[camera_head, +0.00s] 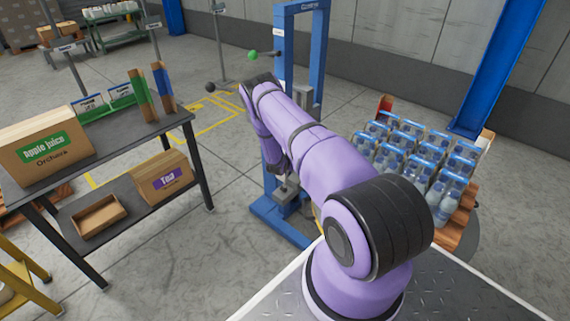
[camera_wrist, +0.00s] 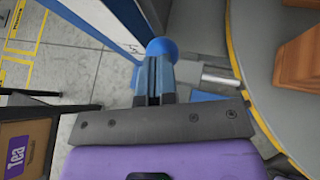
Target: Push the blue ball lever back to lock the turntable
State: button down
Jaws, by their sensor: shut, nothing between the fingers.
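The blue ball (camera_wrist: 162,49) of the lever shows in the wrist view, just beyond my fingertips. My gripper (camera_wrist: 153,68) is shut and empty, its dark fingers pressed together. The fingertips overlap the ball's lower edge in the picture; I cannot tell whether they touch it. A silver rod (camera_wrist: 220,78) lies right of the fingers and points towards the turntable (camera_wrist: 222,30), whose rim has a yellow stripe. In the head view the turntable (camera_head: 467,240) shows at the right, under a pallet. My arm hides the lever there, and my gripper cannot be made out.
A blue machine frame (camera_head: 316,60) stands beyond my arm. Bottle packs (camera_head: 415,160) are stacked on the pallet (camera_head: 462,220). At the left a dark shelf table (camera_head: 130,140) holds an Apple Juice carton (camera_head: 45,150) and a Tea carton (camera_head: 160,178). Floor between table and machine is clear.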

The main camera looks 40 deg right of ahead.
jog(key=shift+d, duration=0.8)
